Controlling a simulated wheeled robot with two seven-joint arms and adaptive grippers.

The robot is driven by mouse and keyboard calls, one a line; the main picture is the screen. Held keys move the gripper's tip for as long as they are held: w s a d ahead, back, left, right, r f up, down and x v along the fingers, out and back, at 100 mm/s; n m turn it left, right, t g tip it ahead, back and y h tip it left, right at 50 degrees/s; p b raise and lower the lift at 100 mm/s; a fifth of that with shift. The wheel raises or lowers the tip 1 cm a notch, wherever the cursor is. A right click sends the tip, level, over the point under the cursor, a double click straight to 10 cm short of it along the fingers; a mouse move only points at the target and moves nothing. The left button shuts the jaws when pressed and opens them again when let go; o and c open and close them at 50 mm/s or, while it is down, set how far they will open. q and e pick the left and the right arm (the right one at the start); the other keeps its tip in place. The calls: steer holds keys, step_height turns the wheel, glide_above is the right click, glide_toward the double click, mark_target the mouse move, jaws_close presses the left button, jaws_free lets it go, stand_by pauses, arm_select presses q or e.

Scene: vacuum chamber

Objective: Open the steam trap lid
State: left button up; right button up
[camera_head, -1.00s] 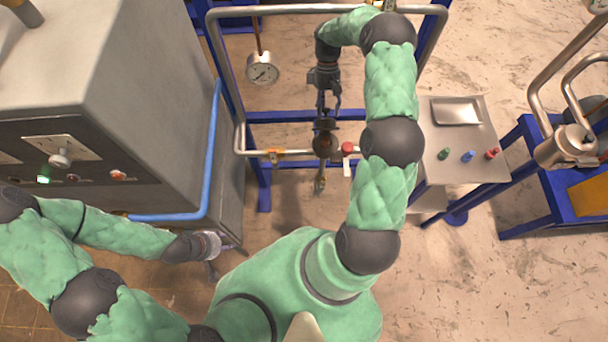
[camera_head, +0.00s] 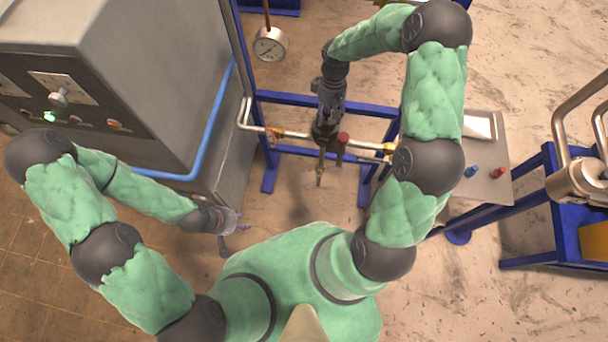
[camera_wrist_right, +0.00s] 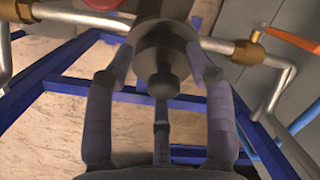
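The steam trap (camera_wrist_right: 165,42) is a dark round body on a metal pipe. In the right wrist view its lid has a dark central knob (camera_wrist_right: 162,82). My right gripper (camera_wrist_right: 161,62) has its fingers spread around the lid, with the knob between them and clear of them. I cannot tell whether the fingertips touch the lid's sides. In the head view my right gripper (camera_head: 328,112) comes down over the trap and hides most of it. My left gripper (camera_head: 232,220) is low at the left, away from the trap; its fingers are too small to read.
A blue frame (camera_head: 300,98) surrounds the pipe, with a pressure gauge (camera_head: 269,44) above. A grey cabinet (camera_head: 150,60) is at left. A side table (camera_head: 490,150) with small coloured parts is at right.

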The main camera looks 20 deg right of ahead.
mark_target(325, 123)
steer(key=shift+s+a+f+t+h+b, duration=0.7)
steer(key=shift+t+b, duration=0.2)
steer(key=shift+b, duration=1.35)
step_height(325, 123, up, 12)
steer(key=f+p, duration=0.1)
steer(key=p, duration=0.1)
steer(key=s+a+f+y+b, duration=0.1)
steer(key=a+f, duration=0.3)
steer(key=f, duration=0.5)
steer(key=s+a+f+m+y+b, duration=0.1)
steer(key=s+a+f+b, duration=0.2)
steer(key=f, duration=0.6)
steer(key=s+a+f+m+y+b, duration=0.1)
steer(key=s+a+f+y+b, duration=0.1)
steer(key=a+f, duration=0.5)
steer(key=shift+s+a+f+b, duration=0.15)
steer(key=shift+s+f+b, duration=0.5)
steer(key=shift+f, duration=0.35)
